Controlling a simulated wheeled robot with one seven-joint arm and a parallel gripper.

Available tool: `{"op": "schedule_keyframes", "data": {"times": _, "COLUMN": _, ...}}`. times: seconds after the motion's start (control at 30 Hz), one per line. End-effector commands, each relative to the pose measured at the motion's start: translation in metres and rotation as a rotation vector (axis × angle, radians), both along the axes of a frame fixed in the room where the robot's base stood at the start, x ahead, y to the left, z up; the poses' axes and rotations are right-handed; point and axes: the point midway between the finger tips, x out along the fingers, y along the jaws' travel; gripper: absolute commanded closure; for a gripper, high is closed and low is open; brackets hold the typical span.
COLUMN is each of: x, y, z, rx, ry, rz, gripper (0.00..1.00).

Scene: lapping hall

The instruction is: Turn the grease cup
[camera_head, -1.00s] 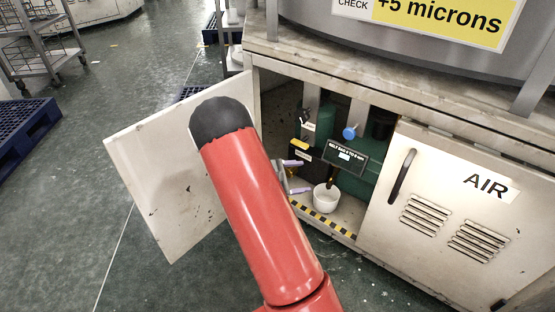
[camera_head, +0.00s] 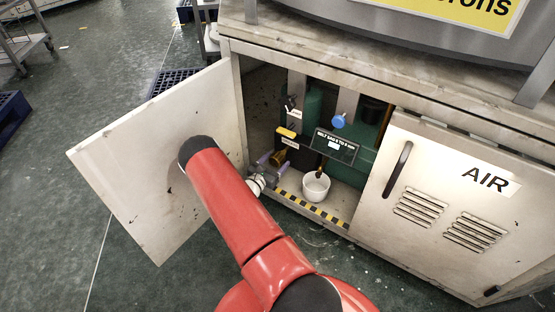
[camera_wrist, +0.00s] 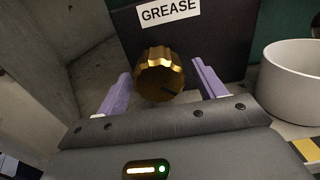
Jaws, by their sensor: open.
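The grease cup (camera_wrist: 160,76) is a ribbed brass cap with a dark mark on its face, in front of a dark box labelled GREASE (camera_wrist: 169,11). In the head view it shows small and partly hidden (camera_head: 278,158), low at the left inside the open cabinet. My gripper (camera_wrist: 161,72) is open, its purple fingers on the left and right of the cup. A gap shows on each side, so I see no grip. In the head view my red arm reaches to the cabinet opening and one purple finger shows.
The open cabinet door (camera_head: 150,150) stands left of my arm. A white pot (camera_head: 316,187) is right of the gripper, also in the wrist view (camera_wrist: 295,85). A blue knob (camera_head: 339,121) and a small display (camera_head: 334,146) are behind. A closed AIR door (camera_head: 445,200) is at right.

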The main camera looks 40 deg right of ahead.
Motion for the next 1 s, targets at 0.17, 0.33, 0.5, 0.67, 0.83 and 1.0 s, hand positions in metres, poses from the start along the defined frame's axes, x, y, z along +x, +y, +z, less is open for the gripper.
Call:
{"op": "schedule_keyframes", "data": {"times": 0.17, "x": 0.005, "y": -0.017, "z": -0.001, "rx": 0.002, "ry": -0.002, "rz": -0.002, "gripper": 0.31}}
{"op": "schedule_keyframes", "data": {"times": 0.33, "x": 0.007, "y": -0.021, "z": 0.000, "rx": 0.001, "ry": -0.001, "rz": 0.000, "gripper": 0.31}}
{"op": "schedule_keyframes", "data": {"times": 0.5, "x": 0.007, "y": -0.020, "z": 0.000, "rx": 0.001, "ry": -0.001, "rz": 0.000, "gripper": 0.33}}
{"op": "schedule_keyframes", "data": {"times": 0.67, "x": 0.007, "y": -0.020, "z": 0.000, "rx": 0.001, "ry": -0.001, "rz": 0.000, "gripper": 0.54}}
{"op": "schedule_keyframes", "data": {"times": 0.83, "x": 0.007, "y": -0.020, "z": 0.000, "rx": 0.001, "ry": -0.001, "rz": 0.000, "gripper": 0.75}}
{"op": "schedule_keyframes", "data": {"times": 1.0, "x": 0.007, "y": -0.020, "z": 0.000, "rx": 0.004, "ry": -0.010, "rz": 0.000, "gripper": 0.75}}
